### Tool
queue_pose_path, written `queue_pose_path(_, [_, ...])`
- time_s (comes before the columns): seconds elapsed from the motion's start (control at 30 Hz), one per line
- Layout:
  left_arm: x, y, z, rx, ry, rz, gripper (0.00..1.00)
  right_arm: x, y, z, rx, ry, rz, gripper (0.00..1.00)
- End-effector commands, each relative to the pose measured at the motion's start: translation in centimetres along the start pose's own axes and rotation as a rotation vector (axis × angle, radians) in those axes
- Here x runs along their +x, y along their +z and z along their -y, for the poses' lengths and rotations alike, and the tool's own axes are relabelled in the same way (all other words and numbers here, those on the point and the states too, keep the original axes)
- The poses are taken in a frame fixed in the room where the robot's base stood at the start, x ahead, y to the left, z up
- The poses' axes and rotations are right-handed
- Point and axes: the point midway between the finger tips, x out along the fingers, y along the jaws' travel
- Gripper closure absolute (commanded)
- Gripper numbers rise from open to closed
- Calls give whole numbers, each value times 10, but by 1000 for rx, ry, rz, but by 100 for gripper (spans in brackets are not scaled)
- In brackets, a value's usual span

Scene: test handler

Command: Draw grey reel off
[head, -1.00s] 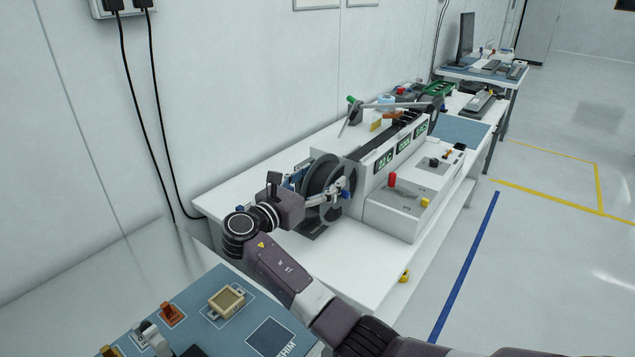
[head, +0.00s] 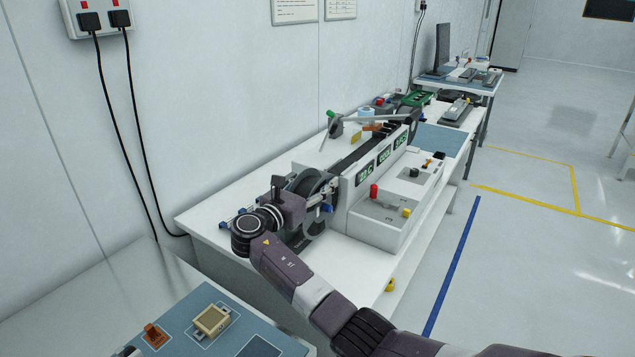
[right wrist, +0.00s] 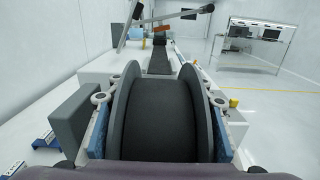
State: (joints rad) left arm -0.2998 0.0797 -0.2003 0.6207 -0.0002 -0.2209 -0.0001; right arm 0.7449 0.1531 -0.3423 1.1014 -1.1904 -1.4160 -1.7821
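The grey reel (head: 309,184) stands upright at the near end of the white machine (head: 352,196) on the bench. In the right wrist view the reel (right wrist: 160,118) fills the middle, with a dark hub between two grey side discs. My right gripper (head: 322,195) reaches over it from the near side. In the right wrist view its fingers (right wrist: 160,101) lie one on each side, their blue pads against the outer faces of the discs. It looks shut on the reel. The reel's lower part and its mount are hidden. My left gripper is not in view.
The white bench (head: 350,262) has clear room in front of the machine. The wall runs close behind the bench.

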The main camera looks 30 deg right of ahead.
Motion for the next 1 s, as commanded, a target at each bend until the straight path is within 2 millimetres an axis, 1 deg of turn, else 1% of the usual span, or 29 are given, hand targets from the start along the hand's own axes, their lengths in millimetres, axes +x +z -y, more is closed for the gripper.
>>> queue_pose_path(0.03, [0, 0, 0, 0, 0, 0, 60, 0, 0, 0, 0, 0, 0, 60])
queue_pose_path(0.07, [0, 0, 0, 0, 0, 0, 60, 0, 0, 0, 0, 0, 0, 63])
queue_pose_path(0.3, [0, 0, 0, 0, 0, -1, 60, 0, 0, 0, 0, 0, 0, 90])
queue_pose_path(1.0, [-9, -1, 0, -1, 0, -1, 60, 0, 2, 5, 1, 0, 2, 91])
